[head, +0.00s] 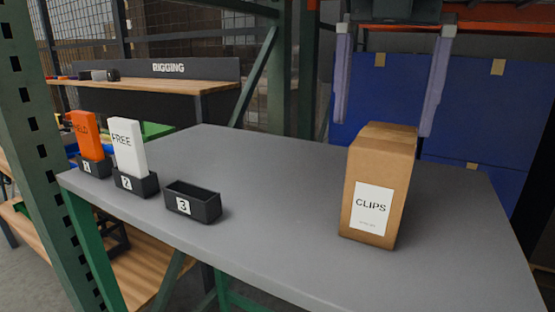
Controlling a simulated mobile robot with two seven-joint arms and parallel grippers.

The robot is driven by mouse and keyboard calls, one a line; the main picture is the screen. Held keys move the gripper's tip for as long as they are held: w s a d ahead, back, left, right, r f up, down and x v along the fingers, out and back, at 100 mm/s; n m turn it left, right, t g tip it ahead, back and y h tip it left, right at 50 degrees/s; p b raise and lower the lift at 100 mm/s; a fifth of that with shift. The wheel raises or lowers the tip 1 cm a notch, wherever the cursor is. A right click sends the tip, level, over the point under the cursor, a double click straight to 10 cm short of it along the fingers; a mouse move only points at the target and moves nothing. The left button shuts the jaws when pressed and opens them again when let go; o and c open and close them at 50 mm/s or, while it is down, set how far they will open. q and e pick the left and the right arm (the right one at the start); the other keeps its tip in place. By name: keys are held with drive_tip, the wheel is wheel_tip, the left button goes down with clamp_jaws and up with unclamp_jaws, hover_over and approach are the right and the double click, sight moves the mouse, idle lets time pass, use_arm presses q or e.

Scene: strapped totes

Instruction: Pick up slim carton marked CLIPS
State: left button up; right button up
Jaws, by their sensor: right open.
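The slim carton marked CLIPS (376,185) is a brown cardboard box with a white label. It stands upright on the right part of the grey table (275,190). My right gripper (383,127) points down from the top of the head view, open and empty. Its two pale fingers are spread wider than the carton and frame its top edge from left and right in the picture. I cannot tell exactly how far above or behind the carton they are. No touch shows. My left gripper is not in view.
Black holders marked 1 (95,168) and 2 (136,184) hold an orange block (88,135) and a white FREE block (128,147). The holder marked 3 (193,203) is empty. Table between holder 3 and carton is clear. A green post (38,130) stands left.

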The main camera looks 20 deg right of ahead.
sight(385, 133)
drive_tip(key=f, duration=0.2)
drive_tip(key=s+f, duration=0.1)
drive_tip(key=f, duration=0.1)
drive_tip(key=shift+s+a+f, duration=0.1)
drive_tip(key=shift+f, duration=0.2)
drive_tip(key=f, duration=0.3)
drive_tip(key=shift+s+a+f, duration=0.1)
drive_tip(key=shift+s+f, duration=0.15)
drive_tip(key=shift+s, duration=0.1)
drive_tip(key=shift+f, duration=0.35)
drive_tip(key=shift+w, duration=0.1)
drive_tip(key=shift+r, duration=0.1)
clamp_jaws()
